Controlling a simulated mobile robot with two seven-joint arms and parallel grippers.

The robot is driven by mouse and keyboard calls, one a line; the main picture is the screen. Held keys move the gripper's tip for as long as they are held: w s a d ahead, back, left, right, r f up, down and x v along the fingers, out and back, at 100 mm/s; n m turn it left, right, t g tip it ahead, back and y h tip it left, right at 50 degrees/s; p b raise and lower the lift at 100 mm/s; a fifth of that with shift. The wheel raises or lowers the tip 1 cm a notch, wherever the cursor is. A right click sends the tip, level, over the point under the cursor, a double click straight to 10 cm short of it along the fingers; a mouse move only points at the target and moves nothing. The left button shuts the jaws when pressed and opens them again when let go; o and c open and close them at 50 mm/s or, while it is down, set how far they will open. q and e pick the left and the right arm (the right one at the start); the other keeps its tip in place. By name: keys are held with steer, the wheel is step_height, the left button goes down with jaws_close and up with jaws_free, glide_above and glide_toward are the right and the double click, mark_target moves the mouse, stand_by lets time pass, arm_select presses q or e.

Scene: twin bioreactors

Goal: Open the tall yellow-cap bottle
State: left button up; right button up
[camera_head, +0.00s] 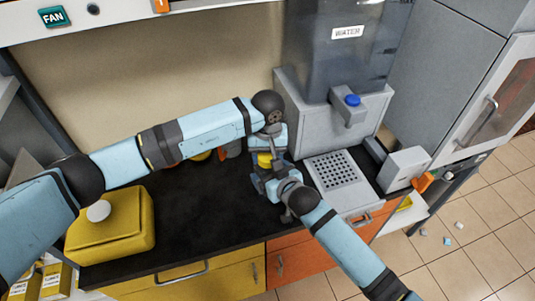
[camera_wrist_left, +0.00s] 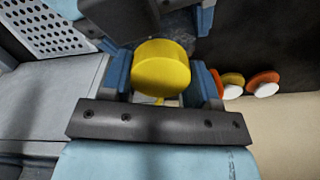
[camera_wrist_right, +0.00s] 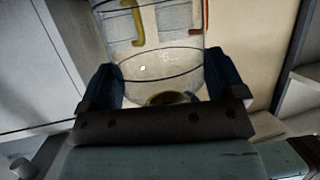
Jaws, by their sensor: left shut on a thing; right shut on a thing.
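The tall bottle's yellow cap (camera_wrist_left: 162,66) sits between the fingers of my left gripper (camera_wrist_left: 162,85), which is shut on it. In the head view the yellow cap (camera_head: 264,160) shows in part between my two grippers. The bottle's clear body (camera_wrist_right: 155,66) fills the space between the fingers of my right gripper (camera_wrist_right: 163,92), which is shut on it. In the head view my left gripper (camera_head: 270,150) is above my right gripper (camera_head: 268,182), and together they hide most of the bottle. I cannot tell whether the cap is still seated on the bottle.
A water dispenser (camera_head: 335,60) with a blue button and a perforated plate (camera_head: 338,171) stand right of the grippers. A yellow canister (camera_head: 112,228) is at the left. Several orange and yellow capped items (camera_wrist_left: 262,84) are behind my left arm. The front counter (camera_head: 205,225) is clear.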

arm_select(q)
steer(key=n, duration=1.2)
steer(key=o, duration=1)
steer(key=shift+r, duration=0.1)
